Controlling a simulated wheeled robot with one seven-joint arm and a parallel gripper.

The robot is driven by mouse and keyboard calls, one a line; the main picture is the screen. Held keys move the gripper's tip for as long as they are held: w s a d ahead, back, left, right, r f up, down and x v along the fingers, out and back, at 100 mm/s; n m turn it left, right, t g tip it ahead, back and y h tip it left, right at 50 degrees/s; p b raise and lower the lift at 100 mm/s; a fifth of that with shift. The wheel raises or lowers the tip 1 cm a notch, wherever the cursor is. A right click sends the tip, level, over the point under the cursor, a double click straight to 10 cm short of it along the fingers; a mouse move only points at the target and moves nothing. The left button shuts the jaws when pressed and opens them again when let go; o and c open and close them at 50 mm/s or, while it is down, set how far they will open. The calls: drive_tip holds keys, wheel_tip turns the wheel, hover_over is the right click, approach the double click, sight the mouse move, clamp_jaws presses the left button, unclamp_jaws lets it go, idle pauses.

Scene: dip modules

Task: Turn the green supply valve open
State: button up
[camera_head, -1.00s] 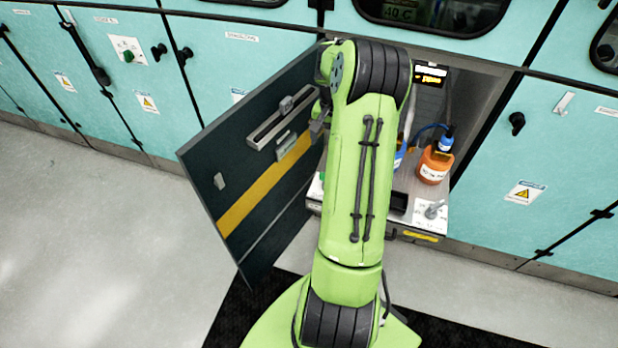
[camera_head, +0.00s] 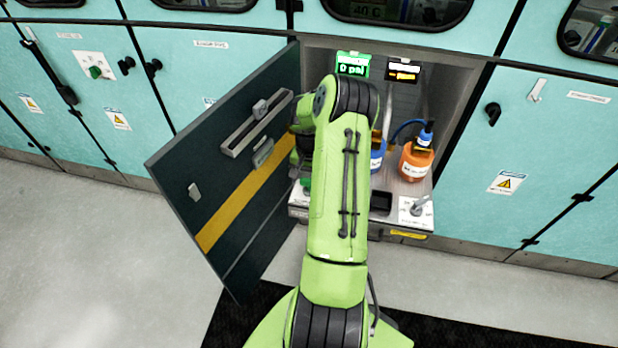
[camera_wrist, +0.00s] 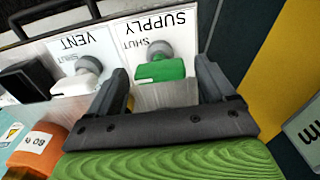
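The green supply valve (camera_wrist: 160,70) shows in the wrist view, on a white plate with the word SUPPLY and a SHUT mark, both upside down here. Its green lever lies roughly level in this view, beside a grey round knob. My gripper (camera_wrist: 164,78) is open, with one finger on each side of the green lever. The fingers look apart from it; the exact gap in depth cannot be told. In the head view my arm hides most of the gripper and valve.
The vent valve (camera_wrist: 75,78) with a white lever is beside the supply valve. An orange bottle (camera_head: 416,162) and a blue bottle (camera_head: 377,155) stand in the open bay. The open dark door (camera_head: 225,215) is close left of my arm. A green display (camera_head: 352,65) reads 0 psi.

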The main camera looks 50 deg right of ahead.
drive_tip(key=c, duration=0.9)
drive_tip(key=shift+c, duration=0.2)
drive_tip(key=shift+n, duration=0.3)
drive_tip(key=n, duration=0.3)
drive_tip(key=shift+n, duration=0.3)
drive_tip(key=n, duration=0.4)
drive_tip(key=shift+n, duration=0.3)
drive_tip(key=n+b, duration=0.1)
drive_tip(key=n, duration=0.3)
drive_tip(key=shift+n, duration=2.6)
